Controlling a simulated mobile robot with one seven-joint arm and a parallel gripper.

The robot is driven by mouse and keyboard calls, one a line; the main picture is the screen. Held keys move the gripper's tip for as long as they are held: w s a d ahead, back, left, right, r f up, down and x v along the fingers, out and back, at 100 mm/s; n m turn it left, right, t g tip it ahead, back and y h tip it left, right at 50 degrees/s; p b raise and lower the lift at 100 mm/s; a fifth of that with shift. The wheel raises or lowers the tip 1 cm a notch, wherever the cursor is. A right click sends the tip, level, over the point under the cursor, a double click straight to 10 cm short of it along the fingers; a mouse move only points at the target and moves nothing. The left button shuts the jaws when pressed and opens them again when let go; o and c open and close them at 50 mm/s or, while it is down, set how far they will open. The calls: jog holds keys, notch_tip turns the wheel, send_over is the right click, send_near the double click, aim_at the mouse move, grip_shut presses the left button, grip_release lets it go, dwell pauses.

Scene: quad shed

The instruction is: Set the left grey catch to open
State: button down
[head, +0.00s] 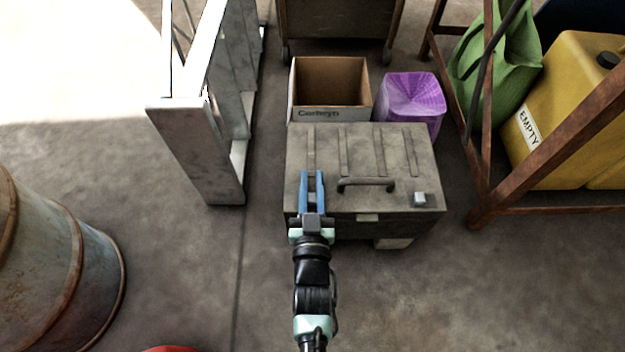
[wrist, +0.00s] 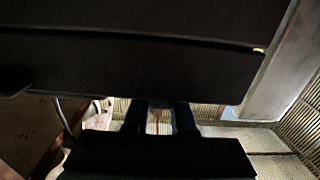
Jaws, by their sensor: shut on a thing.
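A dark grey-brown case (head: 366,152) with a ribbed lid and a carry handle (head: 366,184) stands on the floor. My gripper (head: 312,176) reaches over the left front of its lid, with blue fingers a small gap apart. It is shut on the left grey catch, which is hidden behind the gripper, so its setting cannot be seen. The right grey catch (head: 419,199) shows as a small light block near the lid's right front corner. In the wrist view the fingers (wrist: 159,118) show under large dark shapes; the catch cannot be made out there.
A cardboard box (head: 330,112) and a purple bin (head: 412,95) stand behind the case. A rusty rack (head: 560,140) with a yellow can (head: 565,105) is at right. A metal frame (head: 197,145) and a barrel (head: 50,270) are at left.

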jog(key=shift+a, duration=1.1)
jog(key=c, duration=0.7)
grip_release()
jog(key=shift+s+d+p, duration=0.1)
jog(key=shift+p, duration=0.2)
jog(key=shift+s, duration=0.3)
jog(key=shift+s+p, duration=3.05)
jog(key=shift+s, duration=3.1)
